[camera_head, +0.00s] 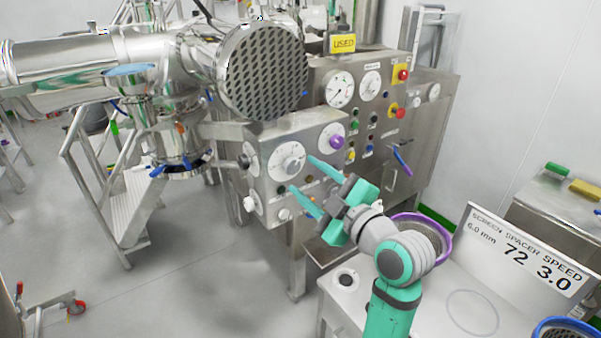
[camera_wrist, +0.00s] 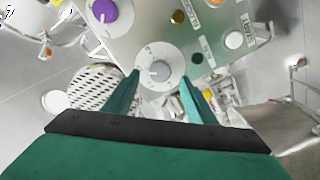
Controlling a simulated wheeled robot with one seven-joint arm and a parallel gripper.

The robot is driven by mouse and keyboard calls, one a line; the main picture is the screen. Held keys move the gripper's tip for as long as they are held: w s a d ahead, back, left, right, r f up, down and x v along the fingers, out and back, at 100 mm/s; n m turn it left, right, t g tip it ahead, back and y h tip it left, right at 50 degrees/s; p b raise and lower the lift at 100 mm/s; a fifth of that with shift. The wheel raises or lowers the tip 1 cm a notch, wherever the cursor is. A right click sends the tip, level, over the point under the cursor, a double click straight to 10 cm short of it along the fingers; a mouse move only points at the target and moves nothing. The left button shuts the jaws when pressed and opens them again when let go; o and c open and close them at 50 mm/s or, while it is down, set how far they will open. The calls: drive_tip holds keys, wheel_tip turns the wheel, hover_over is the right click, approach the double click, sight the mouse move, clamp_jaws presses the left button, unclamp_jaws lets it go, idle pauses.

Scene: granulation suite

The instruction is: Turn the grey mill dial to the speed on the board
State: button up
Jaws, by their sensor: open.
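The grey mill dial (camera_head: 291,163) is a round knob on a white scale disc on the steel control box (camera_head: 303,140). In the wrist view the dial (camera_wrist: 160,70) shows between my fingertips, with its scale too small to read. My gripper (camera_head: 300,173) is open, its two green fingers pointing at the dial. In the wrist view my gripper (camera_wrist: 160,78) frames the dial with a gap on each side; I cannot tell whether it touches. The white board (camera_head: 525,262) reads screen 6.0 mm, spacer 72, speed 3.0.
A purple-rimmed screen (camera_head: 425,232) lies on the table (camera_head: 390,310) behind my arm.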

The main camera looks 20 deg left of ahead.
drive_tip(key=v, duration=0.6)
drive_tip(key=shift+s+d, duration=0.25)
drive_tip(key=shift+d, duration=0.1)
wheel_tip(320, 180, down, 15)
drive_tip(key=d+m+t+h, duration=0.3)
drive_tip(key=m+t+h, duration=0.1)
drive_tip(key=m, duration=0.5)
drive_tip(key=s+d+f+m+t+h, duration=0.1)
drive_tip(key=s+d+f+m+h, duration=0.2)
drive_tip(key=f, duration=0.5)
drive_tip(key=s+d+f+m+h, duration=0.1)
drive_tip(key=s+f+m+h, duration=0.3)
drive_tip(key=f, duration=0.3)
drive_tip(key=s+d+f+m+h, duration=0.2)
drive_tip(key=s+f, duration=0.2)
drive_tip(key=s, duration=0.7)
drive_tip(key=s+d+f+m+h, duration=0.1)
drive_tip(key=s+f+m, duration=0.3)
drive_tip(key=s, duration=0.7)
drive_tip(key=s+r+n, duration=0.1)
drive_tip(key=s, duration=0.8)
drive_tip(key=shift+g, duration=0.3)
